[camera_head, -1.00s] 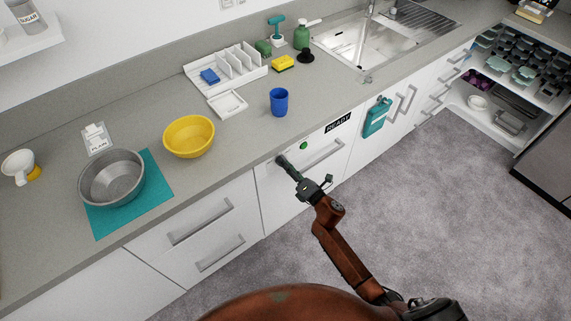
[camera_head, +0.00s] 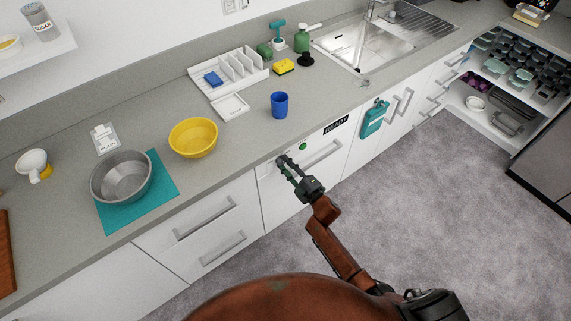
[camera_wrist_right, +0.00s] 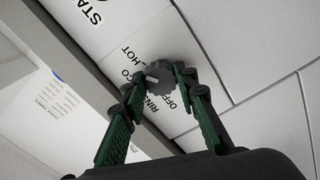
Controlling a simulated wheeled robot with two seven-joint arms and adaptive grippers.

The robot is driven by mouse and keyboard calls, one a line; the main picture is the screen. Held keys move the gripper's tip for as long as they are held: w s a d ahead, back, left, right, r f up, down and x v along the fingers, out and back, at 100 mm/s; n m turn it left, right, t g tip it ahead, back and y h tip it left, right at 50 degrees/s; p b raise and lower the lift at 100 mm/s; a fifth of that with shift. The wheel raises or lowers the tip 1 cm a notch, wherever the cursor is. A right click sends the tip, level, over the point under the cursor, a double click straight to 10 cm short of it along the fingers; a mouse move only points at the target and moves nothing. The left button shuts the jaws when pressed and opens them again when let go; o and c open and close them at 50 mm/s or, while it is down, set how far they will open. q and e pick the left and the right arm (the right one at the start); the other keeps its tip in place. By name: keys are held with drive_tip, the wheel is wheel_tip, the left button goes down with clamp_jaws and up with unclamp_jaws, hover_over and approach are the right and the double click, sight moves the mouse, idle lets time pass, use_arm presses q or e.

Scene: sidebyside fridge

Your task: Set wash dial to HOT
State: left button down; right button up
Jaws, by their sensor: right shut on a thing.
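The wash dial (camera_wrist_right: 160,88) is a dark grey ribbed knob on the white appliance front. Labels reading HOT, CO, RIN and OFF stand around it, some partly covered. A pale mark on the knob faces the side of the CO and HOT labels; I cannot tell exactly which one it meets. My right gripper (camera_wrist_right: 155,80) is shut on the dial, a green-padded finger on each side. In the head view the right gripper (camera_head: 284,164) is at the upper left of the white appliance (camera_head: 285,208) and covers the dial. My left gripper is not in view.
The appliance has a green button (camera_head: 303,147), a READY display (camera_head: 336,125) and a bar handle (camera_head: 326,153). Above it, a blue cup (camera_head: 279,105) stands near the counter edge. A yellow bowl (camera_head: 193,138) is to its left. The floor (camera_head: 440,220) at right is clear.

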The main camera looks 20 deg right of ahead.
drive_tip(key=shift+f+m+p, duration=0.15)
drive_tip(key=shift+m+p, duration=0.45)
drive_tip(key=shift+m, duration=0.9)
drive_tip(key=o, duration=1.2)
drive_tip(key=shift+c, duration=0.2)
drive_tip(key=shift+s, duration=0.1)
drive_tip(key=v, duration=1.2)
